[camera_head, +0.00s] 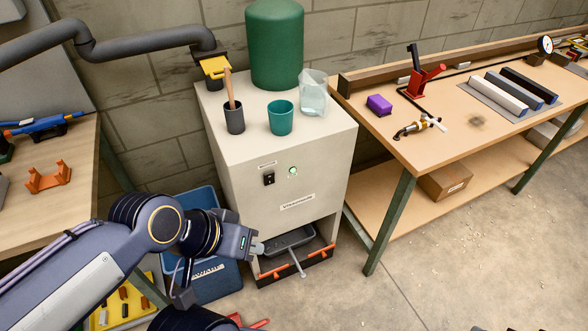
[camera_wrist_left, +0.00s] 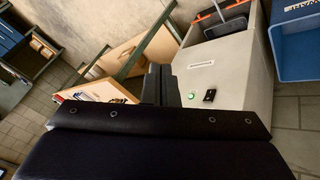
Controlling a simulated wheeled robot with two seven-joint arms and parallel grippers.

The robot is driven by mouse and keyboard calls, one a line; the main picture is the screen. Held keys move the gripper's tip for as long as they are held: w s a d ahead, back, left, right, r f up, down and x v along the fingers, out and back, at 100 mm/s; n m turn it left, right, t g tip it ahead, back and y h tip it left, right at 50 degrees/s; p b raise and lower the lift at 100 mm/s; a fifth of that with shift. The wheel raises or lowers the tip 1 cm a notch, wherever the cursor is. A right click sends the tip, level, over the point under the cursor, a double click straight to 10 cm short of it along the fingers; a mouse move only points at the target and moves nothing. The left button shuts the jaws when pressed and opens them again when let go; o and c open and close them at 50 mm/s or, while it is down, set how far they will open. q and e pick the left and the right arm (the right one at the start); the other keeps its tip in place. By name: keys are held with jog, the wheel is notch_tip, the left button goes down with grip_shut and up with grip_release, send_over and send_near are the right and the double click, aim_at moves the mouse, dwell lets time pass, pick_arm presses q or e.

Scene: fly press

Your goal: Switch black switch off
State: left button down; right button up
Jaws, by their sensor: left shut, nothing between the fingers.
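The black switch (camera_head: 268,179) sits on the front face of a pale grey cabinet (camera_head: 330,170), left of a lit green round light (camera_head: 293,172). In the left wrist view the switch (camera_wrist_left: 210,95) and the green light (camera_wrist_left: 191,97) show on the same panel. My left gripper (camera_head: 258,249) is shut and empty. It is below and slightly left of the switch, in front of the cabinet's lower part, and apart from the switch. In the left wrist view the shut fingers (camera_wrist_left: 157,84) are beside the cabinet panel. My right gripper does not show.
A dark cup with a wooden handle (camera_head: 234,118), a teal cup (camera_head: 280,118) and a clear jug (camera_head: 312,95) stand on the cabinet. A pan with a handle (camera_head: 290,240) is in its lower opening. A blue bin (camera_head: 215,280) is at left. A workbench (camera_head: 450,140) stands right.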

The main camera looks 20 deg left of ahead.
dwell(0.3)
pick_arm(q)
jog(key=w+d+f+n+t+b, duration=0.25)
jog(key=w+n+b, duration=0.2)
jog(key=w, duration=0.35)
jog(key=w+d+f+n+t+b, duration=0.1)
jog(key=w+f+n+t+b, duration=0.15)
jog(key=w+t+b, duration=0.4)
jog(key=w+a+f+n+y+b, duration=0.2)
jog(key=w+f+n+y+b, duration=0.3)
jog(key=w+f+n, duration=0.35)
notch_tip(320, 180, down, 8)
jog(key=s+a+n+g+y+b, duration=0.2)
jog(key=n+y+b, duration=0.6)
jog(key=n+y, duration=0.3)
jog(key=y, duration=0.2)
jog(key=shift+s+f+y, duration=0.15)
jog(key=shift+s+y, duration=0.15)
jog(key=shift+s, duration=0.05)
